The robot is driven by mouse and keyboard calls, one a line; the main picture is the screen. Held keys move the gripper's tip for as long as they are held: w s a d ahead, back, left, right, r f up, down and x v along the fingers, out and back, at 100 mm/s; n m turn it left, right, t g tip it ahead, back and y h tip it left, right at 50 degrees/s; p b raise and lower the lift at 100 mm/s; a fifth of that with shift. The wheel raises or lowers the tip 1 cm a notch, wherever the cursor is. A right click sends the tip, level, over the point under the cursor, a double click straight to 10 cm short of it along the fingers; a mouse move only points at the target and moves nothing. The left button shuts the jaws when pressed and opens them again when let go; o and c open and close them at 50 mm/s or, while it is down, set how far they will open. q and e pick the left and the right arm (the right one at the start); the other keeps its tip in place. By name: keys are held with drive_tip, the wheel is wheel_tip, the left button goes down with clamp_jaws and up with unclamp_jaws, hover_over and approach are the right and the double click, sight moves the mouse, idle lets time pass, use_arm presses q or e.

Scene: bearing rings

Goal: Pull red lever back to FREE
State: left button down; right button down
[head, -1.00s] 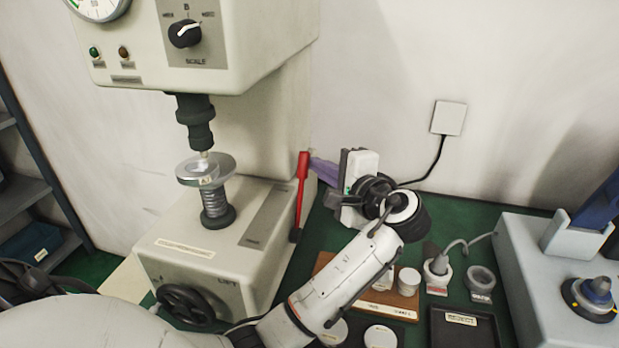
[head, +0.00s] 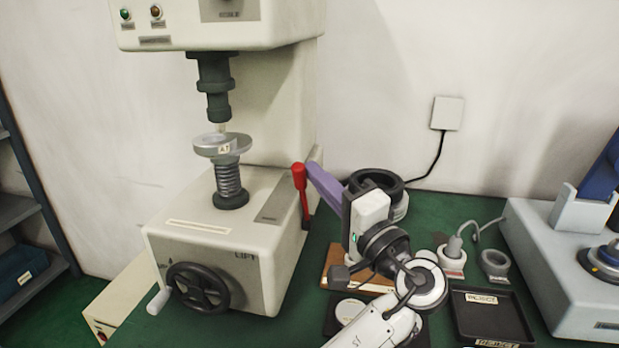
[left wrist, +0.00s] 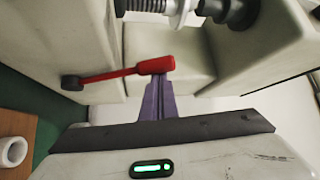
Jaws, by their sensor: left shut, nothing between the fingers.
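The red lever (head: 303,192) stands on the right side of the cream testing machine (head: 215,235), its top leaning slightly left in the head view. In the left wrist view the lever (left wrist: 118,73) runs from a dark pivot at left to a thick red grip. My left gripper (head: 312,170) has purple fingers, shut with nothing between them. The fingertips (left wrist: 160,84) are right at the grip end, on the right of it in the head view. They look touching or nearly so. No FREE marking is readable. My right gripper is out of view.
The machine's spindle and round anvil (head: 222,145) stand left of the lever. Behind my gripper is a dark ring (head: 378,184). A wooden block (head: 338,262), a black reject tray (head: 490,315) and a grey device (head: 560,270) lie to the right on the green bench.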

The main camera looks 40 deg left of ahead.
use_arm(q)
drive_tip(key=shift+s+d+f, duration=0.25)
drive_tip(key=shift+s, duration=0.2)
drive_tip(key=shift+s+d+f, duration=0.2)
drive_tip(key=shift+s+f, duration=0.05)
drive_tip(key=shift+s, duration=0.15)
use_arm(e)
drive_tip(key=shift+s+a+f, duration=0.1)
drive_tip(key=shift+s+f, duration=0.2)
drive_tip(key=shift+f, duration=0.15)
use_arm(q)
drive_tip(key=shift+f, duration=0.1)
